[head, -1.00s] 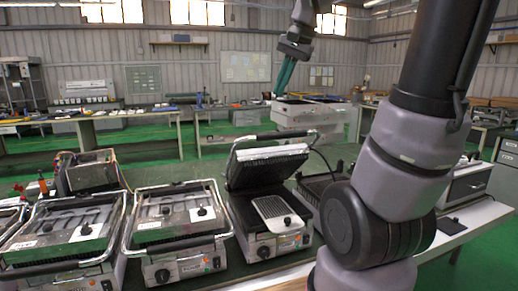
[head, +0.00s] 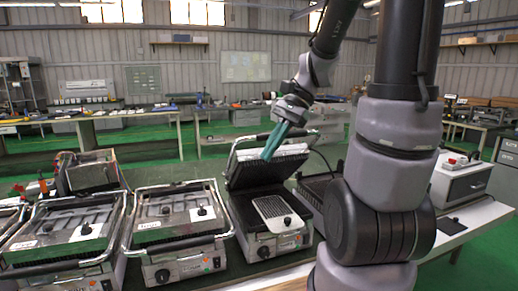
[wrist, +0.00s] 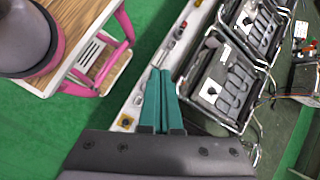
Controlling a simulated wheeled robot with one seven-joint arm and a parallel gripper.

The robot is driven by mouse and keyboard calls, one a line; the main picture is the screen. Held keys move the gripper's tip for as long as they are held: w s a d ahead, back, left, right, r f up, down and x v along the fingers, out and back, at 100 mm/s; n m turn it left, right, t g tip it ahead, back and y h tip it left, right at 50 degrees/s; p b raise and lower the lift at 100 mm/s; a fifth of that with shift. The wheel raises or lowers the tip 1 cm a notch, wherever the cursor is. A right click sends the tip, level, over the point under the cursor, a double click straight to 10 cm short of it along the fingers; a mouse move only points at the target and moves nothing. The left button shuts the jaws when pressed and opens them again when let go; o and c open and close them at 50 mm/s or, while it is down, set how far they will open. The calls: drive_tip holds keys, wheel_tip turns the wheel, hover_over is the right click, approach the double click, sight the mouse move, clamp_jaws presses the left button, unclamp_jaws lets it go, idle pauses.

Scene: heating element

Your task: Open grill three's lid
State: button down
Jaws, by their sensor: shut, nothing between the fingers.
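A row of grills stands on the bench in the head view. The open grill (head: 275,225) has its lid (head: 262,165) raised, with ribbed plates and a light slotted panel showing. I cannot tell from the pictures which is grill three. My gripper (head: 267,157) has teal fingers, is shut and empty, and overlaps the raised lid in the picture; contact is unclear. In the wrist view my gripper (wrist: 160,75) points beside a closed grill (wrist: 222,88).
Another grill (head: 318,188) is partly hidden behind my arm. A metal box (head: 460,182) sits at the bench's right. In the wrist view, a pink-legged wooden stool or table (wrist: 95,55) stands on green floor at left. Air above the closed grills is clear.

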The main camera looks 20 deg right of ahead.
drive_tip(key=w+f+m+g+y, duration=0.1)
drive_tip(key=w+f+m+y, duration=0.2)
drive_tip(key=m+y, duration=0.2)
drive_tip(key=m+t+y, duration=0.6)
drive_tip(key=m+t, duration=1)
drive_tip(key=m, duration=0.6)
approach(249, 141)
drive_tip(key=a, duration=0.4)
drive_tip(key=w+r, duration=0.2)
drive_tip(key=w, duration=0.1)
drive_tip(key=shift+w+a, duration=0.1)
drive_tip(key=shift+w, duration=0.15)
drive_tip(key=shift+r, duration=0.1)
